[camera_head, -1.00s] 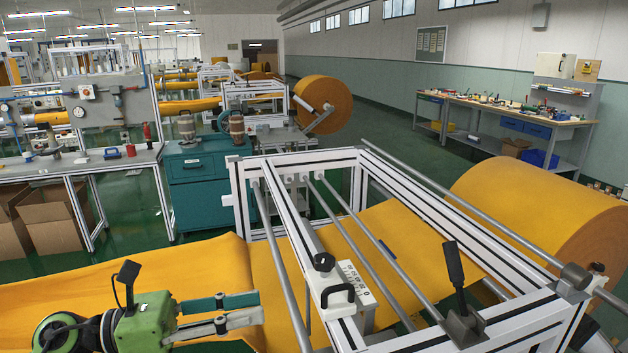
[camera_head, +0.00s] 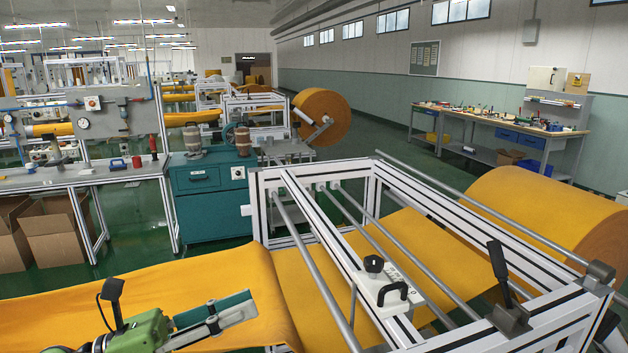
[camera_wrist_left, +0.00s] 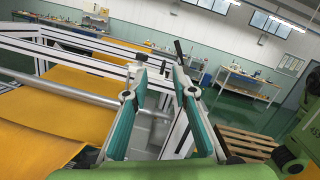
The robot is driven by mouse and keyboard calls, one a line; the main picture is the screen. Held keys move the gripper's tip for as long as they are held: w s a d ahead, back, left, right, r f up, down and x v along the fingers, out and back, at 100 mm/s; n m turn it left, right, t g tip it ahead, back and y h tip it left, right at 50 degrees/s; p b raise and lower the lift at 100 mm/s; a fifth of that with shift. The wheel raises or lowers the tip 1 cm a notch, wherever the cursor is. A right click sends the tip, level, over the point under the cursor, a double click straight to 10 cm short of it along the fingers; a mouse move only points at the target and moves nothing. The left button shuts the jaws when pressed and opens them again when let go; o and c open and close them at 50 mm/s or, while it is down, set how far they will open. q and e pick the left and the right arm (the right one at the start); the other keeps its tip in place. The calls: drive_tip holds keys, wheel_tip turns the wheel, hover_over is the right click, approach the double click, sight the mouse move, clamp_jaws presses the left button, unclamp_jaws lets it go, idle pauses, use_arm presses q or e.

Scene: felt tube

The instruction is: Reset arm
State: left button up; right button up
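My left gripper (camera_head: 248,304) is at the bottom left of the head view, with its green body partly cut off by the lower edge. Its fingers point right, in front of the orange felt sheet (camera_head: 190,290), and nothing is between them. In the left wrist view, the two teal-lined fingers (camera_wrist_left: 159,80) stand apart and empty. The aluminium roller frame (camera_head: 312,235) lies to the right of the gripper, and felt runs through it from the large orange roll (camera_head: 540,215). My right gripper is not in view.
A black-handled lever (camera_head: 498,265) and a black handle (camera_head: 392,292) stick up from the frame. A teal cabinet (camera_head: 210,205) stands behind the felt. A wooden pallet (camera_wrist_left: 245,143) shows at the right in the left wrist view. Green floor is clear toward the workbench (camera_head: 500,130).

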use_arm(q)
drive_tip(key=w+a+n+t+y, duration=0.4)
drive_tip(key=n+t, duration=0.3)
drive_tip(key=n, duration=0.4)
drive_tip(key=w+a+n+t+y, duration=0.1)
drive_tip(key=a+n+t+y, duration=0.45)
drive_tip(key=n, duration=0.45)
drive_tip(key=s+a+f+n+g+y, duration=0.25)
drive_tip(key=f+n+y, duration=0.25)
drive_tip(key=f+n, duration=0.4)
drive_tip(key=s+a+f+n+g+y, duration=0.2)
drive_tip(key=a+f+n+g+y, duration=0.3)
drive_tip(key=f+n, duration=0.4)
drive_tip(key=s+d+f+n+g+h, duration=0.15)
drive_tip(key=s+d+f+g, duration=0.3)
drive_tip(key=s+f, duration=0.55)
drive_tip(key=s+d+f+n+g, duration=0.4)
drive_tip(key=s+f, duration=0.4)
drive_tip(key=s, duration=0.5)
wheel_tip(320, 180, down, 27)
drive_tip(key=s+m+g, duration=0.2)
drive_tip(key=g, duration=0.1)
drive_tip(key=s+a+f, duration=0.1)
drive_tip(key=s+f, duration=0.6)
drive_tip(key=s, duration=0.1)
drive_tip(key=s+a+f, duration=0.2)
drive_tip(key=s+f, duration=0.6)
drive_tip(key=shift+s+a+f+g, duration=0.2)
drive_tip(key=shift+a+f+g, duration=0.05)
drive_tip(key=shift+g, duration=0.1)
